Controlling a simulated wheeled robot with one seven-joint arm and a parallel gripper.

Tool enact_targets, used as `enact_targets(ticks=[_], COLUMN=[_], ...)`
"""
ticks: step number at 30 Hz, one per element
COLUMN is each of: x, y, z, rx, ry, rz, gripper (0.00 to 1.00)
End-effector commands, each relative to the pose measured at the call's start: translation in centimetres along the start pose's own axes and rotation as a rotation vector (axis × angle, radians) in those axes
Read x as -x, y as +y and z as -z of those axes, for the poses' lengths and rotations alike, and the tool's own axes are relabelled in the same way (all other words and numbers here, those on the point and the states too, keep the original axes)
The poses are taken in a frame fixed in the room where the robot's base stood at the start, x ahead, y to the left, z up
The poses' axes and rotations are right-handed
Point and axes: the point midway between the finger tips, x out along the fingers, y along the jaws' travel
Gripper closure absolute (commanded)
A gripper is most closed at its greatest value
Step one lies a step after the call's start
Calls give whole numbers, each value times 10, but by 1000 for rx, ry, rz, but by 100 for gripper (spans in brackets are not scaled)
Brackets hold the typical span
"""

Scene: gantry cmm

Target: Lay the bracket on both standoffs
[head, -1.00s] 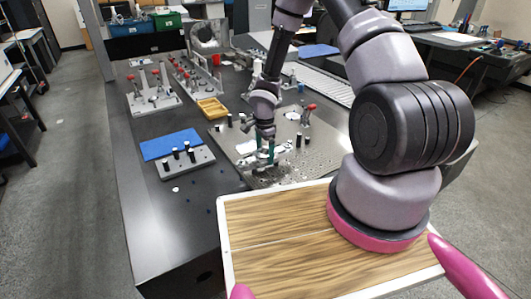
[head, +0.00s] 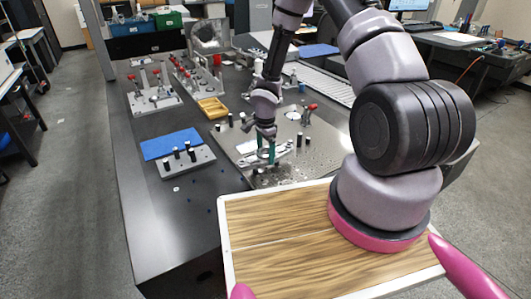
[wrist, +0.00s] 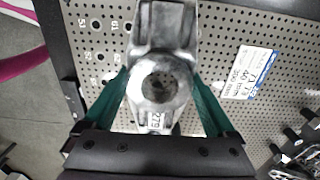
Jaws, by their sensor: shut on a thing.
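My gripper (head: 265,161) has green fingers and is shut on the grey metal bracket (head: 280,150), over the perforated plate (head: 318,160). In the wrist view the bracket (wrist: 165,28) lies between the two fingers (wrist: 160,84), with a round boss and a small printed label. I cannot tell whether its underside touches anything. Two short dark posts (head: 299,140) stand on the plate just right of the bracket; I cannot tell whether these are the standoffs. More dark posts (head: 230,120) stand at the plate's far left.
A grey block with several black posts (head: 186,164) and a blue mat (head: 170,144) lie left of the plate. A yellow tray (head: 212,108) and red-handled clamps (head: 311,107) stand farther back. A white printed label (wrist: 250,72) is on the plate.

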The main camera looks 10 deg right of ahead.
Motion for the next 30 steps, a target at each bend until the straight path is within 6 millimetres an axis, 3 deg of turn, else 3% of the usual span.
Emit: enact_targets(ticks=[30], x=[-10], y=[-1], z=[0], rx=[0], ry=[0], rz=[2], gripper=[100])
